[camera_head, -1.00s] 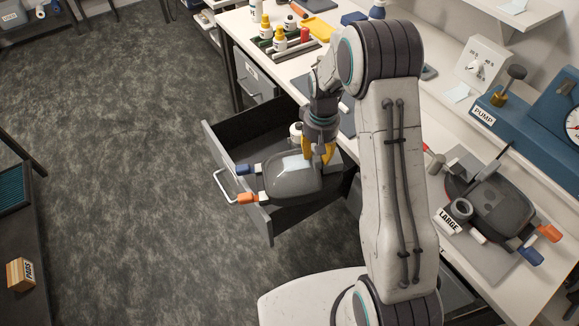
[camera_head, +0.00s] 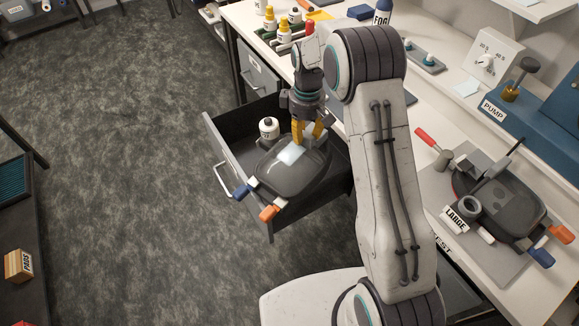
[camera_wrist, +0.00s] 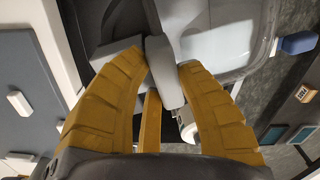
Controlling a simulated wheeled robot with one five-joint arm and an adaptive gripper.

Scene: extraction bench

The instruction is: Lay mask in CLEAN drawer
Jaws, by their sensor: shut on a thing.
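A grey mask (camera_head: 287,178) with a pale visor, one blue tab and one orange tab hangs over the open drawer (camera_head: 230,163). My gripper (camera_head: 309,132) has its yellow fingers shut on the mask's far right edge. In the wrist view the fingers (camera_wrist: 164,65) close on a grey piece of the mask, with its pale visor (camera_wrist: 222,45) beyond. The mask looks tilted, its tabbed end over the drawer's front wall. I cannot tell whether it touches the drawer. No drawer label is readable on the open drawer's front.
A closed drawer (camera_head: 257,75) is farther back. On the bench, a second mask (camera_head: 505,200) lies near a LARGE label, with a blue PUMP unit (camera_head: 530,125) behind. Open floor lies left.

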